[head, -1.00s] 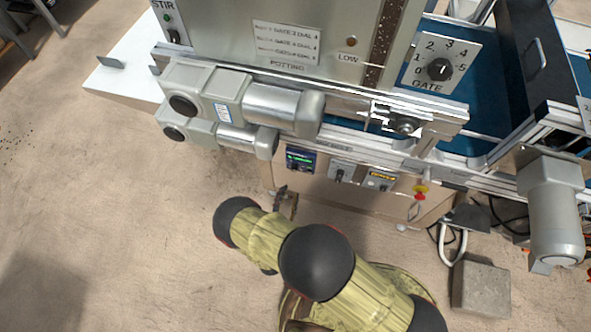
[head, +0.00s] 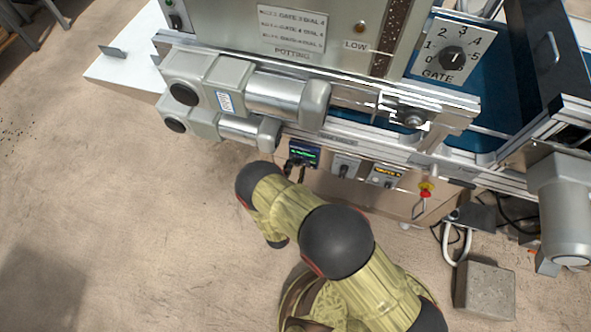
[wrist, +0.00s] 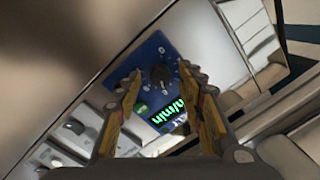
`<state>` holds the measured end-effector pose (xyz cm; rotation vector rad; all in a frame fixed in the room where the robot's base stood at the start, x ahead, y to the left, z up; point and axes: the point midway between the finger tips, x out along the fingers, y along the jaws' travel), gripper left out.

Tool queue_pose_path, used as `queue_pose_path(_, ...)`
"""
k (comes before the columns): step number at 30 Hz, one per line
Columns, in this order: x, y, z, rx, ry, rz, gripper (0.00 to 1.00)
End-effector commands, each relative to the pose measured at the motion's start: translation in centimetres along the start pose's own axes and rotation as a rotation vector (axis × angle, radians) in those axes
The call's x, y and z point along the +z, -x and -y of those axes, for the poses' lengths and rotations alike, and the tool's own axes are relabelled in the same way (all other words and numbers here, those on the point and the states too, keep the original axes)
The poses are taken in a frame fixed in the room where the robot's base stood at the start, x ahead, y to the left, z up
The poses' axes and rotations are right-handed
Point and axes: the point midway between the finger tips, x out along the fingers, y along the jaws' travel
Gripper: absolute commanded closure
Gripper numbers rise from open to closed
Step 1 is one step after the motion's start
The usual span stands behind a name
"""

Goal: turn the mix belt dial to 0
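A blue control panel (head: 304,154) with a green-lit display sits on the machine's lower front in the head view. In the wrist view the same panel (wrist: 150,54) carries a black dial knob (wrist: 160,76), a green button (wrist: 140,107) and the green display (wrist: 168,112). Its label is partly hidden, so I cannot read it fully as the mix belt. My gripper (wrist: 164,82) is open, with one finger on each side of the knob in the picture. I cannot tell whether it touches. In the head view my gripper (head: 295,172) is in front of the panel's lower edge.
Two other panels, one grey (head: 345,165) and one with an amber display (head: 385,174), stand to the right of the blue one. A red-and-yellow stop button (head: 426,188) is further right. Grey motors (head: 245,90) jut out above. The gate dial (head: 453,58) is higher up.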

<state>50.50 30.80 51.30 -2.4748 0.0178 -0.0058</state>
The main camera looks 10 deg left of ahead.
Motion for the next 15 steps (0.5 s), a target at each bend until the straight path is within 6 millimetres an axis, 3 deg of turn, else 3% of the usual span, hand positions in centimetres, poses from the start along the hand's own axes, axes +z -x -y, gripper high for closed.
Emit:
queue_pose_path(6, -0.02, -0.02, 0.03, 0.0, 0.0, 0.0, 0.62)
queue_pose_path(15, -0.02, -0.01, 0.03, 0.0, 0.0, 0.0, 0.79)
